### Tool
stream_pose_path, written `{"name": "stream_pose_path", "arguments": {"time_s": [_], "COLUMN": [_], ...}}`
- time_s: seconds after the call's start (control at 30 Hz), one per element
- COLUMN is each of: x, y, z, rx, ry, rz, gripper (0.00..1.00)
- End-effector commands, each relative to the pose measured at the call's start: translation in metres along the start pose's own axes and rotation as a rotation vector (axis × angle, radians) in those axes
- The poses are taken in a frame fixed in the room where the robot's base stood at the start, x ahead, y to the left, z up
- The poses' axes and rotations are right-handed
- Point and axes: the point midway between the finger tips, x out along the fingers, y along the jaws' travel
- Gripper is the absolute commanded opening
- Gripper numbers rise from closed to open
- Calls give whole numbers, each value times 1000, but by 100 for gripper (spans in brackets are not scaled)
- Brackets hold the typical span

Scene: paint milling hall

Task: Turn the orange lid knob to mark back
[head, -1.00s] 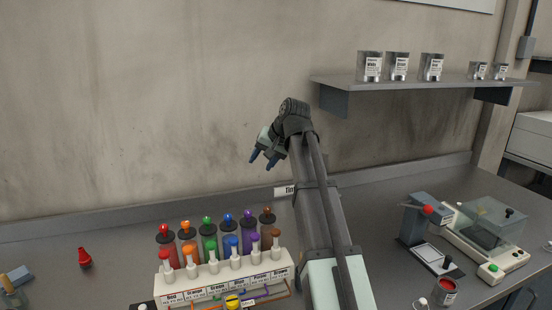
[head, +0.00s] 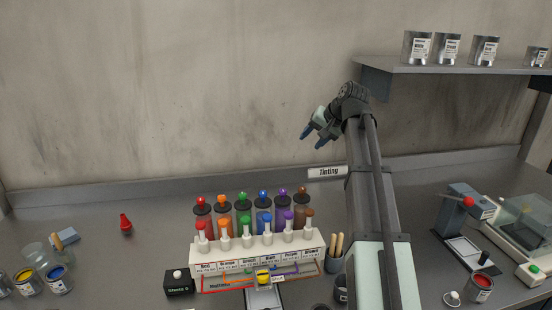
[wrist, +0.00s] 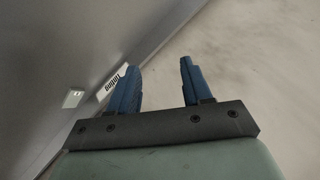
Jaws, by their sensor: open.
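The orange lid knob (head: 222,196) tops the second canister from the left in the tinting dispenser (head: 270,247), above a label that reads Orange. Red, green, blue, purple and brown knobs top the other canisters in the row. The marks around the orange knob are too small to read. My gripper (head: 312,139) is raised above and to the right of the canisters, in front of the wall. It is empty, with its blue fingers apart. In the wrist view the open fingers (wrist: 158,85) point toward the wall and bench, with no canister in sight.
A black box (head: 179,282) sits left of the dispenser. A scale (head: 522,240) is at right. A shelf with cans (head: 446,49) hangs at upper right.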

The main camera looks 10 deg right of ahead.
Motion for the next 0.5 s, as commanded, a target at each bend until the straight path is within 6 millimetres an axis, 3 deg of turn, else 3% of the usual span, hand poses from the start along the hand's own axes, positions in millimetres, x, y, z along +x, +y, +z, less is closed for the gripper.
{"name": "stream_pose_path", "arguments": {"time_s": [0.17, 0.37, 0.5], "x": [9, 13, 5], "y": [-24, -102, -160], "z": [10, 43, 78], "rx": [-29, -127, -205], "ry": [-17, -42, -53], "rz": [-14, -65, -110], "gripper": [49, 49, 49]}}
